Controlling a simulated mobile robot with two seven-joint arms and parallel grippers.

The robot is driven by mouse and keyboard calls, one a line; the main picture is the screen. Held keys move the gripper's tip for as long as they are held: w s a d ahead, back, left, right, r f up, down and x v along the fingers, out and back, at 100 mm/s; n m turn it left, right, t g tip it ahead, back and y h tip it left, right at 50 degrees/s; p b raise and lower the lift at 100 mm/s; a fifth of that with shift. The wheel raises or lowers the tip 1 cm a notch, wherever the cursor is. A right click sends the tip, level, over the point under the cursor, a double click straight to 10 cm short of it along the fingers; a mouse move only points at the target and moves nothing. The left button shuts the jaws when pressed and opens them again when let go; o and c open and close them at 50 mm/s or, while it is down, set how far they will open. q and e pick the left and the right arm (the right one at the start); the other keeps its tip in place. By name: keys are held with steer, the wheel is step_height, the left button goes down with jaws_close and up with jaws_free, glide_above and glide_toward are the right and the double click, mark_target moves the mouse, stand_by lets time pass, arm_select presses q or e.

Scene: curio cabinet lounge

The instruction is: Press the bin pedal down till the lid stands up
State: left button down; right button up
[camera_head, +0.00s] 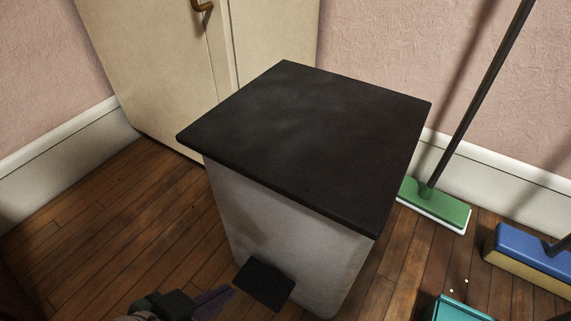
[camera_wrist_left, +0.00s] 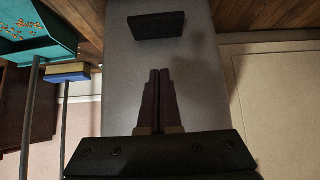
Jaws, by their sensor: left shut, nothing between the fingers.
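The bin has a light grey body (camera_head: 275,225) and a flat black lid (camera_head: 315,140), which lies shut on top. Its black pedal (camera_head: 264,284) sticks out low at the front. My left gripper (camera_head: 222,297) is at the bottom of the head view, just left of the pedal. In the left wrist view its two fingers (camera_wrist_left: 159,75) are shut together with nothing between them. They point toward the pedal (camera_wrist_left: 156,24), with a gap between. The bin body (camera_wrist_left: 205,70) lies behind the fingers. My right gripper is not in view.
A cream cabinet (camera_head: 160,65) stands behind the bin. A green mop head (camera_head: 437,204), a blue broom (camera_head: 525,248) and a teal dustpan (camera_head: 455,310) are on the right. Small white bits lie on the floor near them. Wooden floor (camera_head: 110,220) is clear on the left.

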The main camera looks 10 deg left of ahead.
arm_select(q)
steer(key=shift+s, duration=0.2)
steer(key=b, duration=0.9)
glide_above(265, 279)
steer(key=s+a, duration=0.1)
steer(key=s, duration=0.2)
step_height(265, 279, down, 8)
steer(key=shift+a+r, duration=0.1)
steer(key=shift+r, duration=0.05)
steer(key=shift+w+f+b, duration=0.25)
steer(key=shift+f+b, duration=0.75)
steer(key=shift+f, duration=0.1)
steer(key=shift+s+f+b, duration=0.2)
steer(key=shift+f+b, duration=0.4)
steer(key=shift+f, duration=0.05)
steer(key=shift+w, duration=0.1)
